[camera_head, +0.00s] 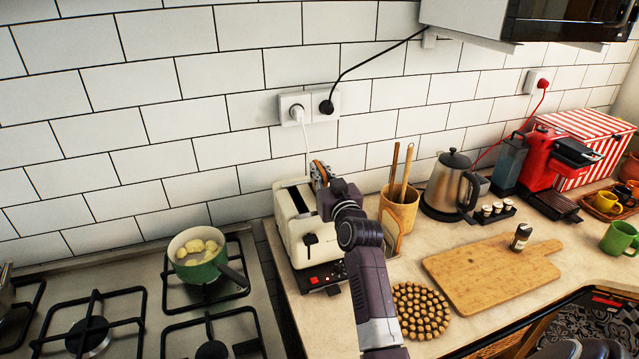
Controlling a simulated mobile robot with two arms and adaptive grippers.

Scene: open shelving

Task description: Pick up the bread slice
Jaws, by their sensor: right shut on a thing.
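The bread slice (317,170) shows as a small brown-orange edge above the right side of the cream toaster (292,237). My right gripper (322,177) is shut on the slice. Most of the slice is hidden by the gripper and the angle of view. One slot of the toaster shows as a dark opening; my right arm covers the toaster's right side. I cannot tell whether the slice is clear of the toaster. My left gripper is not in view.
A utensil holder (402,213) and a kettle (450,187) stand right of my arm. A round trivet (422,311) and a cutting board (480,282) lie in front. A stove with a green pot (203,272) is at left. The tiled wall is close behind.

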